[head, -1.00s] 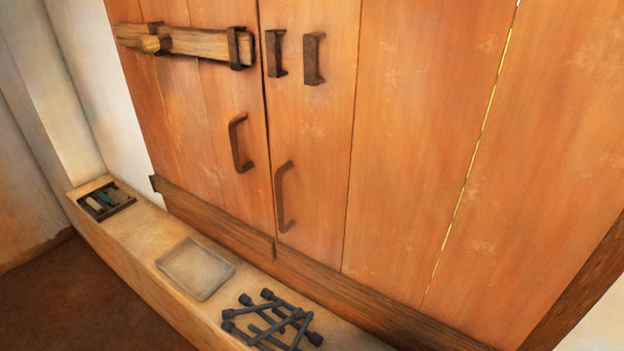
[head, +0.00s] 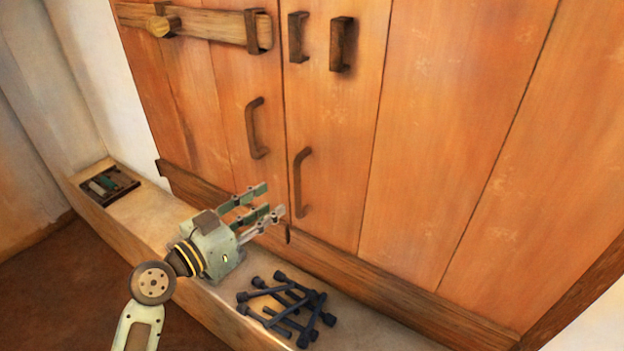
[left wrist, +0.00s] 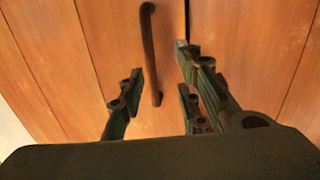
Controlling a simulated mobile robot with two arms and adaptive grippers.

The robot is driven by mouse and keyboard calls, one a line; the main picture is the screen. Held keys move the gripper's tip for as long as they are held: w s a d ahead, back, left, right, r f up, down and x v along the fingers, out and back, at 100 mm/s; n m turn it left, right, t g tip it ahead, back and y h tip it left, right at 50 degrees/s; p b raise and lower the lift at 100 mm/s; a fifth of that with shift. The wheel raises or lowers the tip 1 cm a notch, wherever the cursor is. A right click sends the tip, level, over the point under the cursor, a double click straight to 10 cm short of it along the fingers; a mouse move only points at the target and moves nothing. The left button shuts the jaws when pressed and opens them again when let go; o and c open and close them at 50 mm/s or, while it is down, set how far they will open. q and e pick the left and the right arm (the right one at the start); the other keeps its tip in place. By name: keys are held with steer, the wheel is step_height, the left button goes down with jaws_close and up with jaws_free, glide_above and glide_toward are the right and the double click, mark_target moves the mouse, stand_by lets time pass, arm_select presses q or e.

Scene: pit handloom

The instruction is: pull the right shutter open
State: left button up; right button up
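The right shutter (head: 440,130) is orange-brown planking and stands closed against the left shutter (head: 200,95). Its dark curved handle (head: 300,183) is near the meeting seam. My left gripper (head: 270,200) is open and empty, in front of the lower shutters, just left of and below this handle, apart from it. In the left wrist view, the left shutter's handle (left wrist: 150,50) shows between and beyond the fingers (left wrist: 160,80). The seam is right of it, and the right shutter's handle cannot be made out there. My right gripper is not in view.
A wooden bar (head: 200,24) lies in brackets on the left shutter; the right shutter's brackets (head: 341,45) are empty. On the ledge (head: 150,207) are a dark box of small items (head: 109,185) and a pile of dark rods (head: 288,308). My gripper covers the ledge's middle.

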arm_select(q)
step_height(320, 180, up, 3)
steer(key=d+h, duration=0.1)
steer(key=p, duration=0.3)
glide_above(298, 212)
steer(key=shift+w+f+m, duration=0.25)
steer(key=shift+w+m, duration=0.15)
steer(key=shift+c, duration=0.5)
jaws_close()
